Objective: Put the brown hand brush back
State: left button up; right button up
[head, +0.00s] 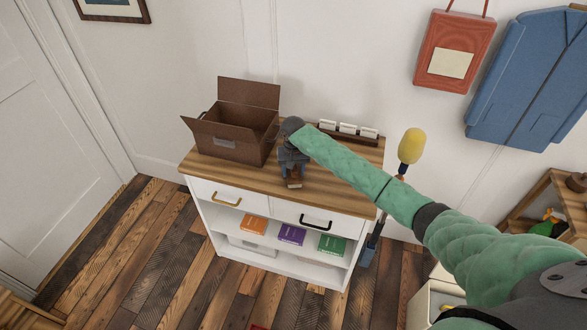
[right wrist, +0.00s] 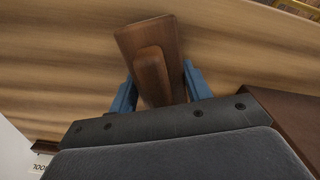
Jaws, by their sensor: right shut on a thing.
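The brown hand brush (head: 294,183) is at my right gripper (head: 293,173), near the front edge of the wooden cabinet top (head: 340,190). In the right wrist view the brush (right wrist: 151,70) shows as a brown block with a raised grip, between the two blue fingers of my right gripper (right wrist: 160,88). The gripper is shut on it. I cannot tell whether the brush touches the cabinet top. Most of the brush is hidden by the gripper in the head view. My left gripper is not in view.
An open brown box (head: 228,140) with raised flaps stands on the left of the cabinet top, close to the gripper. A rack with white cards (head: 348,130) is at the back right. A yellow-headed duster (head: 411,146) stands beside the cabinet's right side. Colored boxes sit on the shelf below.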

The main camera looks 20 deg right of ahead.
jog(key=shift+f, duration=0.2)
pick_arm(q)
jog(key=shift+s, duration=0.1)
pick_arm(e)
jog(key=o, duration=1.2)
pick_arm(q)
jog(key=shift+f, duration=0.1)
pick_arm(e)
jog(key=shift+r, duration=0.25)
notch_tip(320, 180, up, 11)
jog(key=b, duration=0.3)
jog(key=shift+f, duration=0.2)
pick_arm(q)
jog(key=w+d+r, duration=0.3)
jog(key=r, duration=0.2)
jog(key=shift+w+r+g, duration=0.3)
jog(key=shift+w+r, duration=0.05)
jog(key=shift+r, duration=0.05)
pick_arm(e)
jog(key=shift+r, duration=0.5)
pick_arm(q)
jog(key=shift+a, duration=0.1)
